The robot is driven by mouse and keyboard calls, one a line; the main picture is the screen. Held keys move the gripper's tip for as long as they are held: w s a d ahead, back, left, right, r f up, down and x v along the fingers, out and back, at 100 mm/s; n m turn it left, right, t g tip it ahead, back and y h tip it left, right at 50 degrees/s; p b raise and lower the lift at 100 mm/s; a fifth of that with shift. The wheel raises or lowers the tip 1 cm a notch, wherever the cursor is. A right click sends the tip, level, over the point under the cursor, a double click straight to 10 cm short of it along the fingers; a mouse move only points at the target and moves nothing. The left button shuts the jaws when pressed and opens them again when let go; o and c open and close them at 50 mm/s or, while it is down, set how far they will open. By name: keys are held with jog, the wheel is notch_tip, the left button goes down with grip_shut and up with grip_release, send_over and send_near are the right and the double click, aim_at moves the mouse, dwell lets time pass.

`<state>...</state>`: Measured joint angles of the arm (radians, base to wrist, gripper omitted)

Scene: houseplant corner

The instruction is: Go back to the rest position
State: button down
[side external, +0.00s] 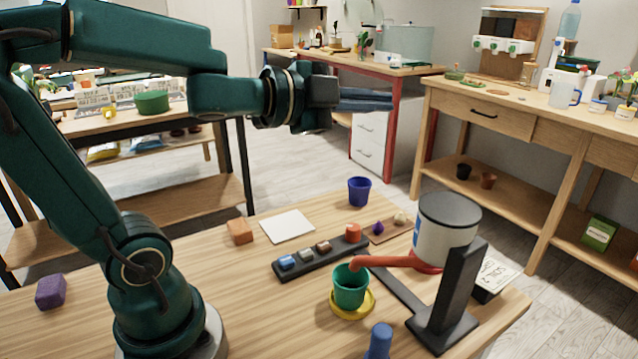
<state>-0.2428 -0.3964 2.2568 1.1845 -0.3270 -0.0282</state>
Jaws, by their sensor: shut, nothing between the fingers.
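My gripper (362,99) is at the end of my green arm, raised high above the table and pointing right. Its dark fingers are together with nothing between them. It is well clear of everything on the wooden table (235,290). In this view it overlaps the background shelving, far behind it.
On the table are a green pot (351,287) on a yellow saucer (366,306), a dispenser (446,235) on a black stand, a dark tray (298,269), a blue pot (359,190), an orange block (239,231) and a purple block (50,291). The air around my gripper is free.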

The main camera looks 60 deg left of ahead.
jog(key=s+d+f+n+g+y, duration=0.1)
jog(key=s+d+f+n+g, duration=0.3)
jog(key=s+f+n+g, duration=0.6)
jog(key=s+f+n, duration=0.3)
jog(key=s, duration=0.4)
jog(key=shift+f+g, duration=0.25)
jog(key=shift+g, duration=0.05)
